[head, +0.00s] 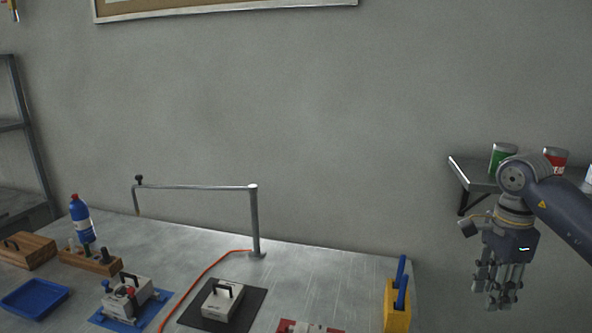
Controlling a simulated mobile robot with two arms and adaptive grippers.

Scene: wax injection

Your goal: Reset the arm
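My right arm comes in from the right edge, and my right gripper (496,294) hangs fingers down beyond the table's right end, in front of the wall shelf. Its fingers look spread, with gaps between them, and I see nothing held in them. It is clear of the table and touches no object that I can see. My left arm and gripper are not in view.
The metal table (330,275) carries a white block with a black handle (222,300), a blue tray (35,298), a bottle (81,220), a post with a bar (254,220) and a yellow holder (397,307). A shelf (478,180) holds cans near my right wrist.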

